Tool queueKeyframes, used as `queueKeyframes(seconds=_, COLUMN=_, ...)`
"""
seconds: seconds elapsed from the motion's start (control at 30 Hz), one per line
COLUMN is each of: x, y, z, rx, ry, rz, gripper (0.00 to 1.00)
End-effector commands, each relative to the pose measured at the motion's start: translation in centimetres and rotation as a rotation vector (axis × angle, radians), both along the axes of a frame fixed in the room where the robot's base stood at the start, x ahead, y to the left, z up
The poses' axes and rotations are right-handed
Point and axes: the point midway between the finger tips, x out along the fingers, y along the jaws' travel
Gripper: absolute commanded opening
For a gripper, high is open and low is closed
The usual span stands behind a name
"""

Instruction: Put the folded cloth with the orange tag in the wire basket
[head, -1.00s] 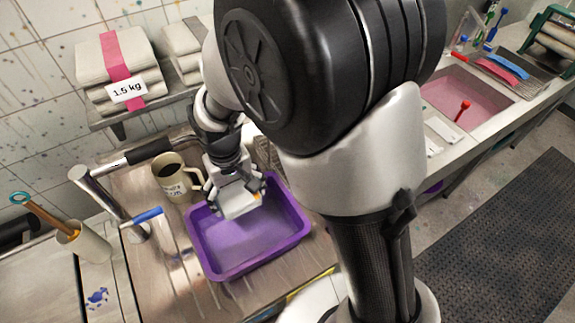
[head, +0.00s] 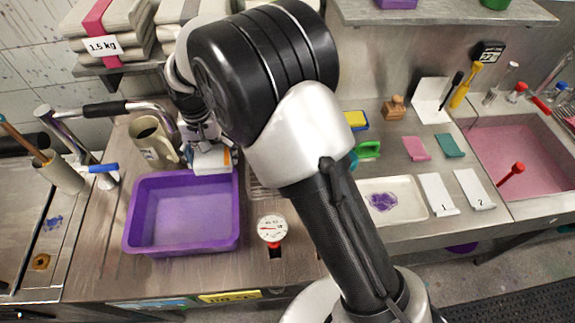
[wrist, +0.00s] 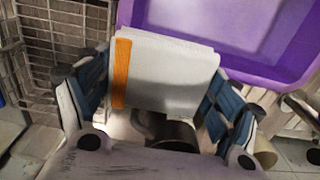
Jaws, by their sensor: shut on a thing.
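The folded cloth (wrist: 172,75) is white with an orange tag (wrist: 121,73) along its left side in the wrist view. My gripper (wrist: 157,92) is shut on it, with a finger at each side. In the head view the cloth (head: 210,160) hangs at the back right corner of the purple tub, above or just behind its rim. The wire basket (wrist: 62,35) stands left of the cloth in the wrist view, apart from it. In the head view only a part of the basket (head: 260,188) shows, right of the tub; my arm hides the rest.
The purple tub (head: 183,246) is empty. A beige mug (head: 152,145) stands close behind it, left of my gripper. A dial gauge (head: 271,228) stands right of the tub. A shelf with stacked cloths (head: 100,45) is above at the back left.

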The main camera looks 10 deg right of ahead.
Motion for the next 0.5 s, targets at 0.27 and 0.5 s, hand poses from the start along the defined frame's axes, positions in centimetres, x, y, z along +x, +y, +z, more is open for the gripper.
queueKeyframes(seconds=0.27, x=0.2, y=-6.5, z=0.0, rx=0.001, ry=-0.003, rz=-0.009, gripper=0.58)
queueKeyframes(seconds=0.5, x=0.1, y=-12.7, z=-0.1, rx=0.001, ry=-0.002, rz=-0.008, gripper=0.58)
